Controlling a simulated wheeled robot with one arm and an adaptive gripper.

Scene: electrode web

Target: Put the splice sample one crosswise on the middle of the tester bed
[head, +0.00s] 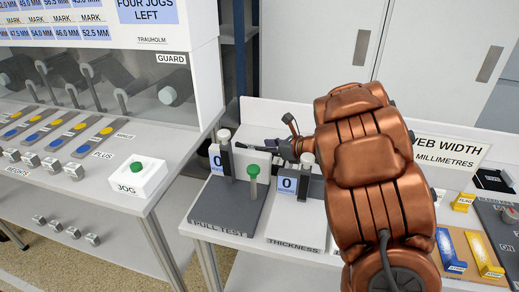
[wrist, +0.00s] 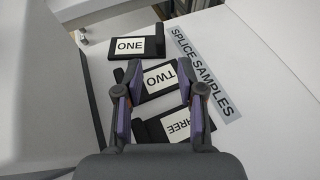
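Splice sample one (wrist: 154,42), a dark strip with a white ONE label, lies flat at the top of the wrist view, beyond my fingertips. My gripper (wrist: 162,72) is open and empty, its two purple-padded fingers apart over sample two (wrist: 160,80). Sample three (wrist: 170,126) lies nearer, partly behind the right finger. In the head view my gripper (head: 283,149) is at the back of the bench, behind the test devices. The pull tester's dark grey bed (head: 228,207), marked PULL TEST, is bare in its visible front part. The samples cannot be made out in the head view.
A SPLICE SAMPLES label (wrist: 202,70) lies right of the samples. My copper arm hides much of the bench. A jog box (head: 138,180) sits on the left machine.

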